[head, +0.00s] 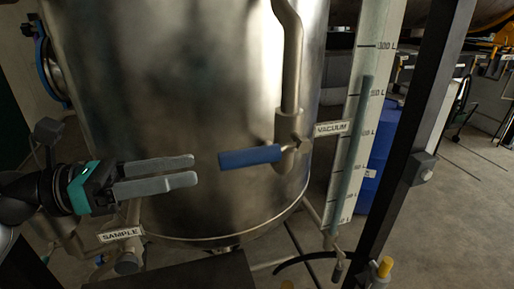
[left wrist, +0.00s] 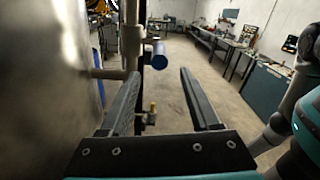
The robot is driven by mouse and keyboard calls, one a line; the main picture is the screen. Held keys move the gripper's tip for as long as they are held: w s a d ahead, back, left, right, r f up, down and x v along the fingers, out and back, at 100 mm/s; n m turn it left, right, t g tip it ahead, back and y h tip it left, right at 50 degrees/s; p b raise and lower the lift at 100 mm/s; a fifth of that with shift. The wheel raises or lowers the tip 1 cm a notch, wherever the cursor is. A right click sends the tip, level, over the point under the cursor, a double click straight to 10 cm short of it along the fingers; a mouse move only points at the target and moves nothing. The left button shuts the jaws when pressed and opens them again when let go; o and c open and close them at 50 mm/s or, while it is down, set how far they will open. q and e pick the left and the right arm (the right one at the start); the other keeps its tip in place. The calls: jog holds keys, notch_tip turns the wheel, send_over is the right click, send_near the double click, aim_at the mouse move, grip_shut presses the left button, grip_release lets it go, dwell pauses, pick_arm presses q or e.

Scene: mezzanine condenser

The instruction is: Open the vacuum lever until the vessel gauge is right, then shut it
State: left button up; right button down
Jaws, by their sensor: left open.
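The vacuum lever (head: 249,157) is a blue handle on a metal valve, sticking out to the left, roughly level, beside the VACUUM label (head: 333,128). The steel vessel (head: 180,90) stands behind it. The vessel gauge (head: 352,130) is a tall white scale in litres with a grey column that reaches about one mark below 300 L. My left gripper (head: 195,170) is open and empty, to the left of the lever's end and apart from it. In the left wrist view the blue handle (left wrist: 159,54) shows end-on beyond the fingers (left wrist: 165,90). My right gripper is not in view.
A dark upright post (head: 416,130) stands right of the gauge. A SAMPLE label (head: 120,234) and its valve sit below my left gripper. A blue drum (head: 378,160) stands behind the gauge. Open concrete floor (head: 455,210) lies to the right.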

aim_at(257, 157)
pick_arm(q)
jog(key=p+x, duration=0.3)
jog(key=x, duration=0.8)
jog(key=shift+r+p, duration=0.1)
jog(key=shift+p, duration=0.3)
jog(key=shift+w+d, duration=0.2)
jog(key=shift+d, duration=0.25)
grip_shut()
dwell(0.4)
